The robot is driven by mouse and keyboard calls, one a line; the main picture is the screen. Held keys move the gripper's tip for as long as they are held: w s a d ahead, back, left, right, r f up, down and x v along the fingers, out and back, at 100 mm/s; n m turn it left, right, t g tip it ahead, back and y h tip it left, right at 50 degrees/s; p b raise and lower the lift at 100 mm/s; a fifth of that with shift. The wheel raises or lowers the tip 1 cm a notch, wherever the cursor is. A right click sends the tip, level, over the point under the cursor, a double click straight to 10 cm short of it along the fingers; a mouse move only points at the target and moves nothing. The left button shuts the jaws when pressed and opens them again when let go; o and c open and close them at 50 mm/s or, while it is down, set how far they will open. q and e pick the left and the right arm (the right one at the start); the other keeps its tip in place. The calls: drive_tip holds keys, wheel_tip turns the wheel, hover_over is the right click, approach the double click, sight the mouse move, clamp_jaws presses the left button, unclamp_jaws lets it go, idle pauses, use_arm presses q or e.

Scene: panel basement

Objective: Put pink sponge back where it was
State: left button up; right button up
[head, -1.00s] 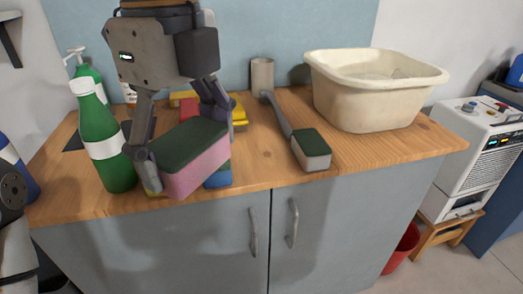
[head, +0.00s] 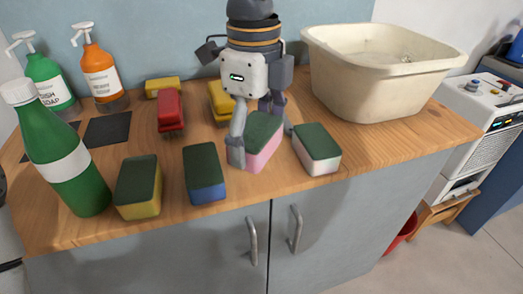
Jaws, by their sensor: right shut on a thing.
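The pink sponge (head: 264,146) has a dark green top and sits between the fingers of my right gripper (head: 260,140), which is shut on it. It is upright, at or just above the wooden counter; I cannot tell whether it touches. It is between a blue sponge (head: 204,178) on its left and a white sponge (head: 317,152) close on its right. The finger hides part of its left side. A yellow sponge (head: 139,188) with a green top stands farther left. My left gripper is not in view.
A green bottle (head: 66,165) stands at the front left, with soap (head: 50,85) and orange (head: 101,73) pump bottles behind. A red brush-like item (head: 171,108) and yellow things (head: 163,86) lie at the back. A cream basin (head: 375,75) stands on the right of the counter (head: 265,185).

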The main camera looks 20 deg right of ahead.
sight(263, 125)
drive_tip(key=shift+w+d+f, duration=0.1)
drive_tip(key=shift+d+f, duration=0.15)
drive_tip(key=shift+w+d+f, duration=0.1)
drive_tip(key=shift+d+f, duration=0.1)
drive_tip(key=shift+f, duration=0.8)
drive_tip(key=shift+w+d+f, duration=0.1)
drive_tip(key=shift+d+f, duration=0.1)
drive_tip(key=shift+f, duration=0.8)
drive_tip(key=shift+f, duration=0.1)
drive_tip(key=o, duration=1)
wheel_tip(263, 125, up, 12)
drive_tip(key=shift+r, duration=0.1)
